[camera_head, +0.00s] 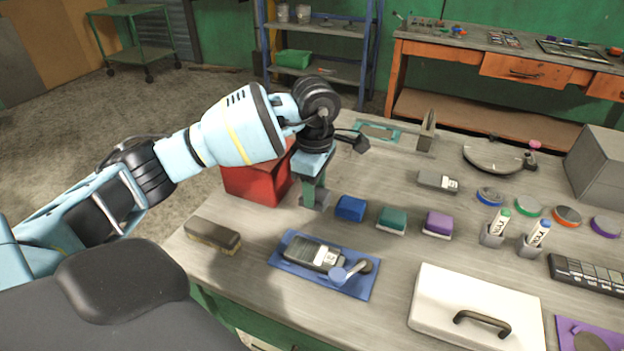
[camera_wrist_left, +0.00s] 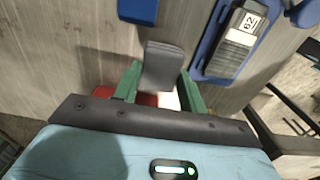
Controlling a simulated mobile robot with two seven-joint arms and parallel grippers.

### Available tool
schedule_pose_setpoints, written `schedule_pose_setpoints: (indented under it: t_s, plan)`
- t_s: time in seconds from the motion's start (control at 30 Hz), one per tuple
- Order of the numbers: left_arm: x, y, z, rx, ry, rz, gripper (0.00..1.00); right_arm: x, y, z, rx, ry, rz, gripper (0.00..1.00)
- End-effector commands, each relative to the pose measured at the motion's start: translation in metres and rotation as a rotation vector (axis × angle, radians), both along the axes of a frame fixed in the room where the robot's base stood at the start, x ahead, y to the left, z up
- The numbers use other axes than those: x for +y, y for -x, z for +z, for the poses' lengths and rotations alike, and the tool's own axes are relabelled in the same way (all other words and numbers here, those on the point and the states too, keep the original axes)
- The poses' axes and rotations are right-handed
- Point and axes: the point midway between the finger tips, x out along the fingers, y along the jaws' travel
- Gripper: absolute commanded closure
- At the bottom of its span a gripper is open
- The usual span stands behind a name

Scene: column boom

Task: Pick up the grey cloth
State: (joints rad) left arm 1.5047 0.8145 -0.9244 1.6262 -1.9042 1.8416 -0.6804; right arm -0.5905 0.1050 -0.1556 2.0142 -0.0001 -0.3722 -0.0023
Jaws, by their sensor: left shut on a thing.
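The grey cloth (camera_head: 316,201) is a small folded pad at the left end of a row of folded cloths on the workbench. My left gripper (camera_head: 313,188) points down over it and is shut on it. In the left wrist view the grey cloth (camera_wrist_left: 164,66) sits between the two green fingers of the left gripper (camera_wrist_left: 162,84). I cannot tell whether it touches the bench top or hangs just above it. My right gripper is not in view.
Blue (camera_head: 350,208), teal (camera_head: 392,219) and purple (camera_head: 438,223) cloths lie to the right. A red box (camera_head: 256,181) stands close behind left. A blue mat (camera_head: 287,249) with a grey meter (camera_head: 314,254) lies in front; a brush (camera_head: 213,235) lies front left.

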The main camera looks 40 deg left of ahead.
Motion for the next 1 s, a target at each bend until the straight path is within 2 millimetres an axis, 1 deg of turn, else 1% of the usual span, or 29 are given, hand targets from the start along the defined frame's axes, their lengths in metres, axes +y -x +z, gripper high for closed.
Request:
schedule_pose_setpoints:
  t_s: [0.03,0.3,0.5,0.7,1.0]
  plan:
    - [-0.008,0.008,0.0,0.001,0.0,-0.005,0.81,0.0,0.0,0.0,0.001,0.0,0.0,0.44]
    - [-0.049,0.048,0.005,0.0,0.001,-0.006,0.81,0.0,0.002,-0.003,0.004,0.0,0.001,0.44]
    - [-0.071,0.07,0.008,0.001,0.001,-0.003,0.81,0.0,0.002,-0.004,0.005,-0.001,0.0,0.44]
    - [-0.079,0.078,0.01,0.002,0.0,0.0,0.81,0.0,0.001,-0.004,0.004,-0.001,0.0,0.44]
    - [-0.08,0.079,0.01,0.001,0.0,0.001,0.81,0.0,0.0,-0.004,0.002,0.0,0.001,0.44]
